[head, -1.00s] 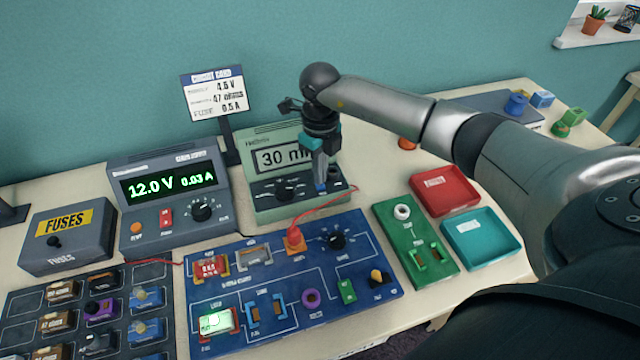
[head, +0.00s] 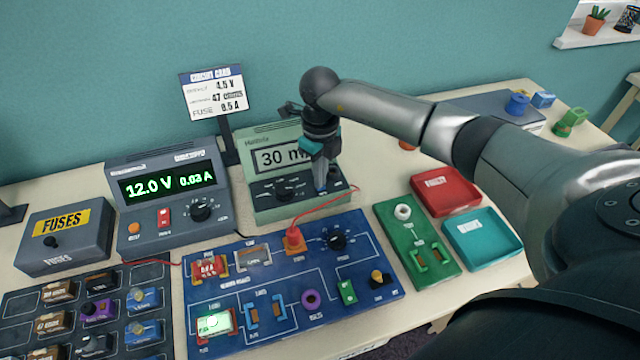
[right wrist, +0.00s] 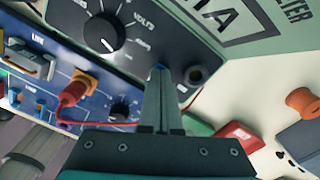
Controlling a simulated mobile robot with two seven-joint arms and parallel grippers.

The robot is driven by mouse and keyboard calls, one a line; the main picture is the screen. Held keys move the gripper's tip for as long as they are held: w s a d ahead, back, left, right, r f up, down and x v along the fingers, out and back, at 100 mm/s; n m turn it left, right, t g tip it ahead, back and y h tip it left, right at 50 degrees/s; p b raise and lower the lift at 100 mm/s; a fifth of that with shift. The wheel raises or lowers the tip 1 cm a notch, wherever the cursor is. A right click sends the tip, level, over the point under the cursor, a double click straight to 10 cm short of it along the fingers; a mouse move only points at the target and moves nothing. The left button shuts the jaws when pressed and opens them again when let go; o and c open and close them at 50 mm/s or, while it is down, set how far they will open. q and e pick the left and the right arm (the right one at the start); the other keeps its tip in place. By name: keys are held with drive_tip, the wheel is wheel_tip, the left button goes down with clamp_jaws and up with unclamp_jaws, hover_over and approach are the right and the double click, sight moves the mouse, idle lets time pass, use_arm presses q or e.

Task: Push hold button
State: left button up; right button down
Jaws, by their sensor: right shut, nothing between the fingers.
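The pale green multimeter (head: 258,203) stands at the back of the table, with a display reading "30 m" before my gripper covers the rest. Its black dial (head: 285,187) is left of my gripper; the dial also shows in the right wrist view (right wrist: 103,32). My right gripper (head: 321,190) is shut and empty, pointing down at the meter's front panel, right of the dial. In the right wrist view, a small blue spot (right wrist: 158,68), perhaps the hold button, shows right at the fingertips, mostly hidden. I cannot tell whether they touch. My left gripper is out of view.
The power supply (head: 150,235) reads 12.0 V and 0.03 A, left of the meter. The blue circuit board (head: 225,290) lies in front, with a red lead running up to the meter. A green board (head: 388,215), red tray (head: 470,206) and teal tray (head: 508,215) are to the right.

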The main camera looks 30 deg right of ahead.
wheel_tip(320, 180, up, 10)
drive_tip(key=p, duration=0.8)
idle(0.3)
idle(0.4)
